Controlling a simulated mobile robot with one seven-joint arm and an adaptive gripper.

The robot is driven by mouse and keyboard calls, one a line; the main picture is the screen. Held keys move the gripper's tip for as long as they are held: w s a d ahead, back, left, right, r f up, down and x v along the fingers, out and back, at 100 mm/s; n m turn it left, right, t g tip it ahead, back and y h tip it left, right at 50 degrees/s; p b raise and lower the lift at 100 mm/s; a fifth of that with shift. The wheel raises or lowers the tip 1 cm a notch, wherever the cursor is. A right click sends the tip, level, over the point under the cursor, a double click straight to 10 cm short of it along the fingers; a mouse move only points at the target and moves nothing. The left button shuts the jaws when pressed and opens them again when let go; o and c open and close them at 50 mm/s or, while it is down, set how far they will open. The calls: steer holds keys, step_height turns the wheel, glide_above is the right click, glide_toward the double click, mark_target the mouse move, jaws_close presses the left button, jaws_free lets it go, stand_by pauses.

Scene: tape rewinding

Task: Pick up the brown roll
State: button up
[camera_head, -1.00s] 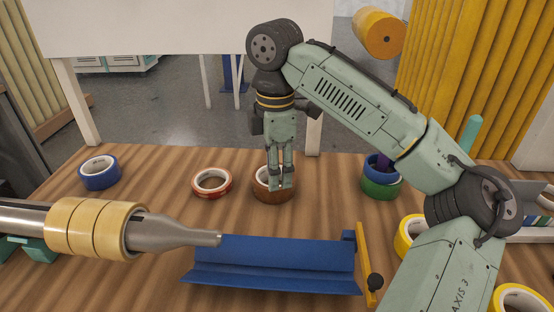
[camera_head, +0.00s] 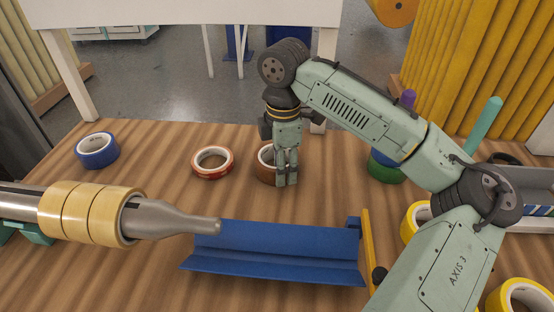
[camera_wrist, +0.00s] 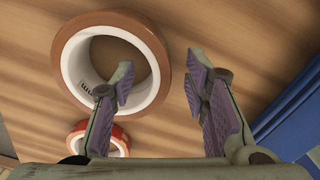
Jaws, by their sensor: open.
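The brown roll (camera_head: 263,173) lies flat on the wooden table, its right part hidden behind my gripper (camera_head: 286,183) in the head view. In the wrist view the brown roll (camera_wrist: 164,62) shows as a wide ring with a white core. My gripper (camera_wrist: 160,78) is open and empty there. Its left finger overlaps the roll's opening and lower right wall, and its right finger is outside the ring. The right part of the wall shows between the fingertips. I cannot tell the height of the fingertips over the roll.
A red-orange roll (camera_head: 213,150) lies left of the brown roll, a blue roll (camera_head: 97,139) further left. A green roll (camera_head: 388,179) lies to the right, partly behind my arm. A blue trough (camera_head: 275,238) and a spindle with tan rolls (camera_head: 57,218) stand in front.

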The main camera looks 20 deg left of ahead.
steer(key=shift+f, duration=1.05)
jaws_close()
